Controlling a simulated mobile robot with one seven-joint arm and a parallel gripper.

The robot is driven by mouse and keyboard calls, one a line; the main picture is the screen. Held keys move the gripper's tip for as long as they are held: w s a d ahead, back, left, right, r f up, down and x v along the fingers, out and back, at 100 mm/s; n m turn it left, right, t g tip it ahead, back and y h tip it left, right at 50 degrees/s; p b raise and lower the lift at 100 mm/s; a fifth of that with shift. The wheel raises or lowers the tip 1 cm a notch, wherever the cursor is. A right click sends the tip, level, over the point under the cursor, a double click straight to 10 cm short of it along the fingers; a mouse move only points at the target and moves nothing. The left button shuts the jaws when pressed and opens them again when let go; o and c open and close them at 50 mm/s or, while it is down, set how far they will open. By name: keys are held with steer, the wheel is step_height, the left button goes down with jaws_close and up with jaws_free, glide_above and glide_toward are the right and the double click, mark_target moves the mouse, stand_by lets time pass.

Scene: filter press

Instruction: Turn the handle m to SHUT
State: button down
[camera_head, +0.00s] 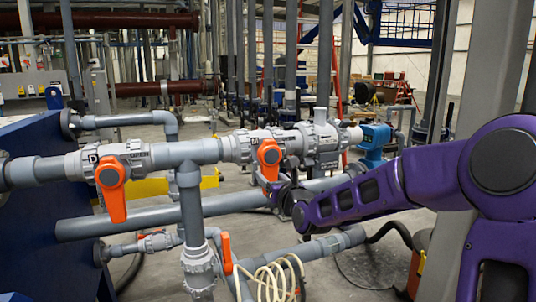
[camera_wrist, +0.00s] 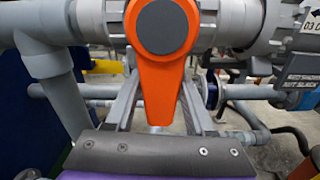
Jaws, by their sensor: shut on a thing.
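The orange handle m (camera_head: 269,155) sits on a grey valve in the horizontal pipe, beside a letter M on the valve body. It points down, across the pipe. In the wrist view the handle (camera_wrist: 165,85) hangs from its round grey hub and narrows downward. My gripper (camera_head: 272,186) is at the handle's lower end in the head view. In the wrist view its two grey fingers (camera_wrist: 155,105) stand on either side of the handle, shut on it. The handle hides part of the fingers, and exact contact is hard to see.
A second orange handle (camera_head: 112,185), on the valve marked D, points down at the left. A smaller orange handle (camera_head: 226,252) and a coiled cream hose (camera_head: 272,276) are below. A blue panel (camera_head: 40,215) stands at the left, and a lower grey pipe (camera_head: 150,220) runs behind.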

mark_target(270, 177)
steer(key=shift+c, duration=1.2)
jaws_free()
steer(key=shift+s+a+f, duration=0.1)
steer(key=shift+s+a, duration=0.05)
steer(key=shift+a, duration=0.2)
steer(key=shift+d, duration=0.1)
steer(key=shift+s+d, duration=0.2)
steer(key=shift+s, duration=0.05)
steer(key=shift+v, duration=3.15)
